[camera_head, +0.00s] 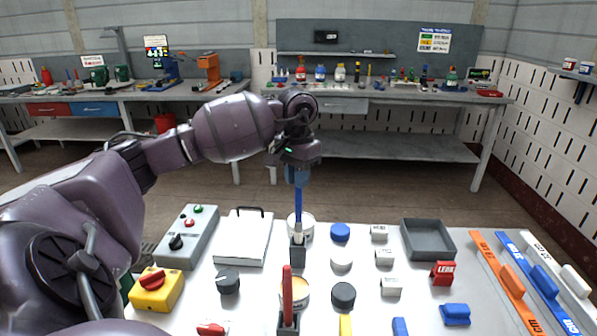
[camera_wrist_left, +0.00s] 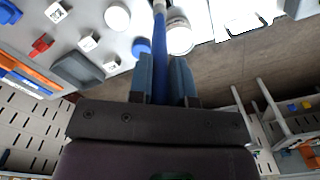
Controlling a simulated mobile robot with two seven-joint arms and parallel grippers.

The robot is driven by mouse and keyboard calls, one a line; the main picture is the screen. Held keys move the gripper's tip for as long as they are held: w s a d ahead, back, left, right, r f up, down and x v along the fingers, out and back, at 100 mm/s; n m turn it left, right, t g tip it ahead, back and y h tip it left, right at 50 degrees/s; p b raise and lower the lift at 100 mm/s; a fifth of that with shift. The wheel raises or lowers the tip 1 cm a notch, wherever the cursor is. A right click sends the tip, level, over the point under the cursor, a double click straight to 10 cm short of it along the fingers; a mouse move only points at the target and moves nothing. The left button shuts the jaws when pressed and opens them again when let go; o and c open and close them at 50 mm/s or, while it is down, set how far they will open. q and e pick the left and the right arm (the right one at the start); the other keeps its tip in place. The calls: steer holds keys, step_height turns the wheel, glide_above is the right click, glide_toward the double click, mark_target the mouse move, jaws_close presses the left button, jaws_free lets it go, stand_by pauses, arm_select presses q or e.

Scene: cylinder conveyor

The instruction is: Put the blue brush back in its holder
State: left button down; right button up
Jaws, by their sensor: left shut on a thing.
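My left gripper (camera_head: 297,178) points down over the table, shut on the upper handle of the blue brush (camera_head: 298,208). The brush hangs about upright, its pale lower end at the top of a small dark holder (camera_head: 297,257). I cannot tell whether the tip is inside the holder or just in front of or above it. In the left wrist view the blue brush (camera_wrist_left: 160,28) runs between the two blue-grey fingers (camera_wrist_left: 165,80). A red brush (camera_head: 287,288) stands in a similar dark holder nearer me. My right gripper is not in view.
A white can (camera_head: 307,226) stands close behind the brush. A white box (camera_head: 243,240) and a grey button box (camera_head: 187,238) are at the left.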

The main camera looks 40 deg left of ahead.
arm_select(q)
step_height(320, 180, down, 4)
steer(key=shift+f+b, duration=0.1)
steer(key=shift+b, duration=0.9)
steer(key=shift+f+b, duration=0.5)
steer(key=shift+f, duration=0.75)
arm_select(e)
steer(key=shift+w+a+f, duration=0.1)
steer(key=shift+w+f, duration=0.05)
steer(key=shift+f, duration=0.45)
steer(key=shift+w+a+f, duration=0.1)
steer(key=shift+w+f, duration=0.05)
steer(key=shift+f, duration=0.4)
arm_select(q)
steer(key=shift+f+b, duration=0.45)
steer(key=shift+f, duration=0.2)
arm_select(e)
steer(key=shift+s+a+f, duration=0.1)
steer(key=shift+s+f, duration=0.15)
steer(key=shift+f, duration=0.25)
arm_select(q)
steer(key=c, duration=1.1)
jaws_free()
steer(key=shift+o, duration=0.6)
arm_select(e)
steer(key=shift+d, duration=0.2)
